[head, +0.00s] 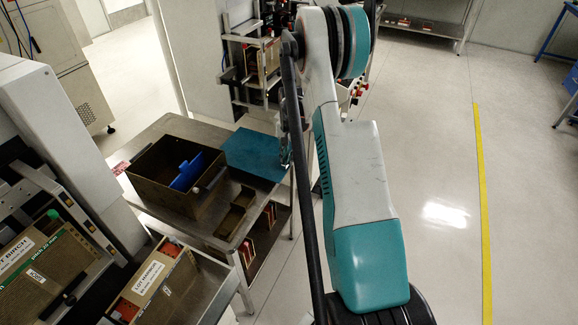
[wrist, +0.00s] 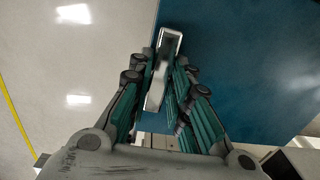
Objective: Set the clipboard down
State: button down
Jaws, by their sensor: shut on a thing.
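The clipboard (head: 253,153) is a flat blue board at the far right end of the metal table (head: 205,134). In the wrist view the blue board (wrist: 245,65) fills much of the right side, with a pale metal clip (wrist: 170,45) along its left edge. My gripper (wrist: 163,88) is shut on the clipboard at this clip edge. In the head view my gripper (head: 286,152) is at the board's right edge, partly hidden by my arm. The board looks about level with the tabletop. I cannot tell whether its underside touches the table.
Labelled boxes (head: 155,285) stand at the lower left. A shelf rack (head: 258,60) stands behind. Open floor with a yellow line (head: 482,200) lies to the right.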

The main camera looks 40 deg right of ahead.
notch_tip(320, 180, down, 4)
jog(key=shift+f+b, duration=0.2)
jog(key=shift+b, duration=0.5)
jog(key=shift+r, duration=0.1)
jog(key=c, duration=1.5)
grip_release()
notch_tip(320, 180, up, 12)
jog(key=p, duration=0.4)
jog(key=shift+s, duration=0.15)
